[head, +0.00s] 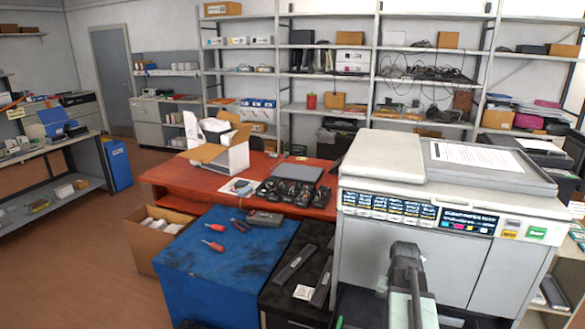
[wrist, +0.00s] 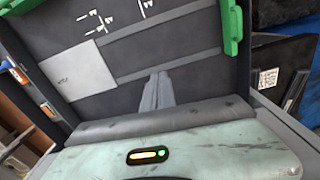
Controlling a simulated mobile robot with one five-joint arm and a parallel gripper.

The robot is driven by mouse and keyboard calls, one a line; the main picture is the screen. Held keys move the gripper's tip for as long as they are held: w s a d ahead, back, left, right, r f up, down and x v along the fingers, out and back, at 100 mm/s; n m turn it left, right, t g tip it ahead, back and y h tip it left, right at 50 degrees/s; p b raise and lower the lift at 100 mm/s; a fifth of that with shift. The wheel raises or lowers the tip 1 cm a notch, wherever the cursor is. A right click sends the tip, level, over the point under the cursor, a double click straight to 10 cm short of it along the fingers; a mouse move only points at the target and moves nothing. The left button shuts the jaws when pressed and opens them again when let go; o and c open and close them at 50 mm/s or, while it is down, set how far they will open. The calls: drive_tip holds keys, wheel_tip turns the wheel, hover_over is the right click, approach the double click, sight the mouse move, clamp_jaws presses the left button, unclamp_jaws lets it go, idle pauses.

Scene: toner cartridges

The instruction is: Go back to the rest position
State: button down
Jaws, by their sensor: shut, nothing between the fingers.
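My gripper (wrist: 158,82) shows in the wrist view as a narrow grey pair of fingers, closed together with nothing between them. It points at a dark panel (wrist: 185,45) with green corner pieces and a pale label; I cannot tell whether the fingertips touch it. In the head view, my arm stands upright at the bottom, in front of the large grey-white printer (head: 410,240). Dark long toner cartridges (head: 295,263) lie on the black-topped surface left of the arm.
A blue-covered table (head: 220,270) holds red-handled tools (head: 213,245). A red desk (head: 180,178) with an open cardboard box stands behind. An open box (head: 145,255) sits on the floor at left. The wood floor further left is clear.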

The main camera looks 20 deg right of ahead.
drive_tip(key=w+a+n, duration=0.2)
drive_tip(key=a+n, duration=0.2)
drive_tip(key=a, duration=1.1)
drive_tip(key=w+a+n, duration=0.2)
drive_tip(key=a+n, duration=0.2)
drive_tip(key=a, duration=1.2)
drive_tip(key=shift+w+a, duration=0.2)
drive_tip(key=shift+a, duration=0.1)
